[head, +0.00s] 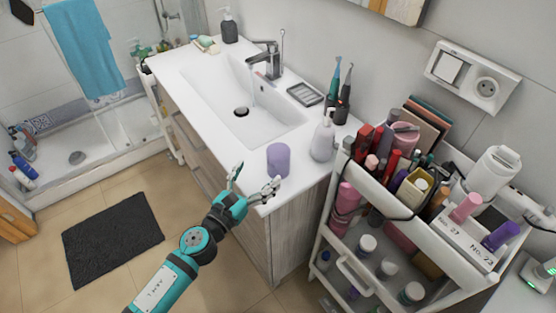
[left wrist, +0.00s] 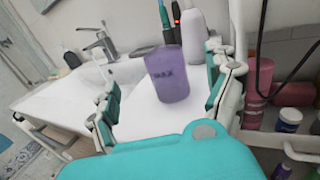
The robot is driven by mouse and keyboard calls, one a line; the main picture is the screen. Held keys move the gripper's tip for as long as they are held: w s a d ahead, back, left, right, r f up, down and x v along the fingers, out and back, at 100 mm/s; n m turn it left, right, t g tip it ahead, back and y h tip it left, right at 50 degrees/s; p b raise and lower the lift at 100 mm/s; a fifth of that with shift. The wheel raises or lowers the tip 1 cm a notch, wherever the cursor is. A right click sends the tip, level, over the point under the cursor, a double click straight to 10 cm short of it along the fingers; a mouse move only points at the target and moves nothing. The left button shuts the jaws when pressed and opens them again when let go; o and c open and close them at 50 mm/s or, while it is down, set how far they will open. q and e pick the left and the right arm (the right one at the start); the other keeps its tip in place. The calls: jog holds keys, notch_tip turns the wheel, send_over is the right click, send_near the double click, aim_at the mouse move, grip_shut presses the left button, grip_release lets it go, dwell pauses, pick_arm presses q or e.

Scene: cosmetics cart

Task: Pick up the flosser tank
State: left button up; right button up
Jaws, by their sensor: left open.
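The flosser tank, a purple, slightly see-through cup (head: 278,160), stands upright on the white countertop near its front right corner. In the left wrist view the tank (left wrist: 168,76) shows between my finger tips, with dark lettering on its side. My left gripper (head: 255,178) is open and empty at the counter's front edge, just in front of the tank. Its two fingers are spread to either side in the left wrist view (left wrist: 163,90). I cannot tell whether a finger touches the tank. My right gripper is not in view.
A white pump bottle (head: 323,136) stands behind the tank to the right, with toothbrushes in a dark holder (head: 343,108) farther back. The sink basin (head: 243,105) lies to the left. A crowded white cosmetics cart (head: 375,188) stands close on the right.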

aim_at(272, 160)
pick_arm(q)
jog(key=p+x, duration=0.1)
jog(key=x, duration=0.7)
jog(key=shift+w+d+f, duration=0.1)
jog(key=shift+d+f, duration=0.05)
jog(key=shift+d, duration=0.05)
jog(key=shift+a, duration=0.1)
jog(key=c, duration=1.5)
